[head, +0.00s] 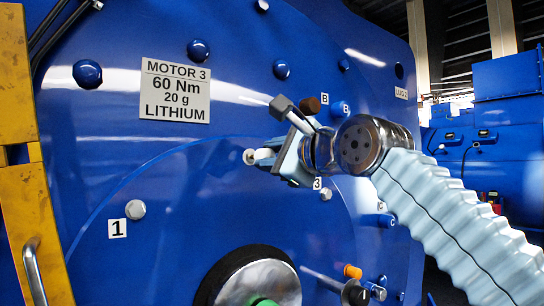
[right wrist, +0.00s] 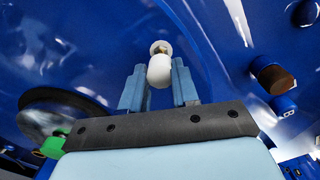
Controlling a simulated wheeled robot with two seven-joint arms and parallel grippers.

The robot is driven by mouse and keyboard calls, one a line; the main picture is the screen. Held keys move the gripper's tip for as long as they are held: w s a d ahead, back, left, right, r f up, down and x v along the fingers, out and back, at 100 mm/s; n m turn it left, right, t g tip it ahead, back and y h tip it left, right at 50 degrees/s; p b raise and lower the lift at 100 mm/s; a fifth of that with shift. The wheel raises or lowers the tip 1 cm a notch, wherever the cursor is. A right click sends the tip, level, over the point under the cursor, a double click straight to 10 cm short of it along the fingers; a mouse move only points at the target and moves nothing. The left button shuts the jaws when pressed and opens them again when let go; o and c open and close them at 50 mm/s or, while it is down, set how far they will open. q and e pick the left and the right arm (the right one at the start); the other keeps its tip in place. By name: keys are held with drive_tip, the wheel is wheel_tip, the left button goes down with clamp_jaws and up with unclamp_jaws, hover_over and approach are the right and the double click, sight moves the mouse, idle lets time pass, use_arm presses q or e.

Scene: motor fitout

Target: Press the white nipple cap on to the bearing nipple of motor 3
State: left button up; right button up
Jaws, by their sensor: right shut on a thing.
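The blue motor 3 housing (head: 190,190) fills most of the head view, with its MOTOR 3 plate (head: 175,90) at upper left. My right gripper (head: 268,160) reaches in from the right, its fingertips close to the housing face. It is shut on the white nipple cap (right wrist: 159,72), which sits between the fingertips in the right wrist view. The bearing nipple (right wrist: 160,47) shows as a pale metal tip just beyond the cap, nearly in line with it. It also shows in the head view (head: 249,157) left of the fingertips. I cannot tell whether cap and nipple touch. My left gripper is out of view.
Bolt heads stick out near label 1 (head: 117,229) and label 3 (head: 317,183). A brown plug (head: 310,106) stands above my right gripper. A round shaft end (head: 259,283) projects below, beside an orange cap (head: 352,271). A yellow frame (head: 35,230) with a handle stands at left.

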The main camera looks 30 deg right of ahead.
sight(270, 155)
drive_tip(key=shift+w, duration=0.9)
drive_tip(key=shift+w+a, duration=0.1)
drive_tip(key=shift+w, duration=0.25)
drive_tip(key=shift+w, duration=0.3)
drive_tip(key=o, duration=1.1)
drive_tip(key=shift+c, duration=0.2)
drive_tip(key=s+d+b, duration=0.1)
drive_tip(key=s+b, duration=0.2)
drive_tip(key=s, duration=1)
drive_tip(key=shift+s+d, duration=0.15)
drive_tip(key=shift+s, duration=0.2)
drive_tip(key=shift+r, duration=0.1)
